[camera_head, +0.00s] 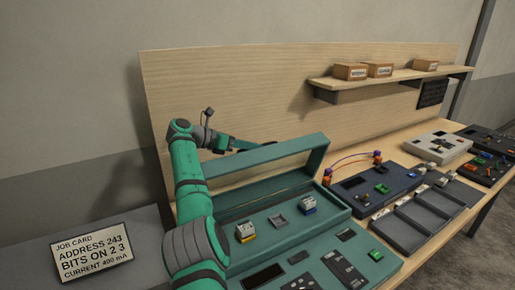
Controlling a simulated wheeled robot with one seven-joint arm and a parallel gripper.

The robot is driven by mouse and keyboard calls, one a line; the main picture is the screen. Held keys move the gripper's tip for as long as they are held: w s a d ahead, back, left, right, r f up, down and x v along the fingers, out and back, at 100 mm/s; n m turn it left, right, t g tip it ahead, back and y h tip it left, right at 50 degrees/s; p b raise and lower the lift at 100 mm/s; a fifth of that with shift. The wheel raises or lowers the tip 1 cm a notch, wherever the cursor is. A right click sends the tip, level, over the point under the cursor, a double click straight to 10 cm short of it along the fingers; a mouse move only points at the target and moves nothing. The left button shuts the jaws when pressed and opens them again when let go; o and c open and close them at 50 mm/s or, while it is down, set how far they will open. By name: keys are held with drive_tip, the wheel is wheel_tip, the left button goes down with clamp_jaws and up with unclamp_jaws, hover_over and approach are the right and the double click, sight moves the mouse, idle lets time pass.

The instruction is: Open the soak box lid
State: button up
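The soak box is the teal console (345,222) on the bench. Its lid (265,153) is a teal frame with a large window, and it stands raised along the back of the box. Two small modules with yellow and blue parts, one on the left (245,232) and one on the right (308,205), sit on the box's deck with an empty grey socket (278,221) between them. My green arm reaches up at the left and bends over toward the lid's top edge. My gripper (268,143) is small and partly hidden at that edge; contact and finger opening cannot be told.
A job card (93,253) stands on the grey surface at the left. A wooden back panel (240,85) rises behind the box, with a shelf (390,80) carrying small cartons. Dark devices (375,185) and grey trays (425,215) fill the bench to the right.

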drive_tip(key=v, duration=0.8)
drive_tip(key=shift+a, duration=0.2)
drive_tip(key=shift+s+r, duration=0.1)
